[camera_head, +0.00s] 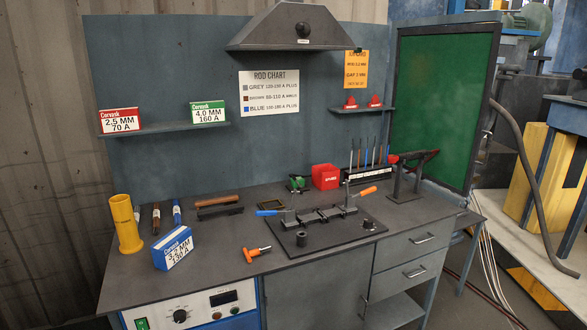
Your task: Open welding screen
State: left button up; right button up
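The welding screen (443,108) is a green panel in a dark frame at the right end of the workbench, in the head view. It stands upright and angled, beside the blue-grey back panel. Its left edge is close to the back panel's right edge. Neither of my grippers shows in this view, so nothing of mine is seen touching the screen.
The workbench (130,275) holds a yellow cup (125,224), a blue rod box (173,248), a clamp fixture (320,219), a red box (325,177) and a rod rack (368,174). A hood (300,27) hangs above. A grey hose (527,165) hangs right of the screen.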

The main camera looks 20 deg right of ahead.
aim_at(444, 75)
jog(key=z, duration=1.85)
jog(key=i+l+u, duration=0.15)
jog(key=i, duration=0.4)
jog(key=i+l+u, duration=0.1)
jog(key=i, duration=0.4)
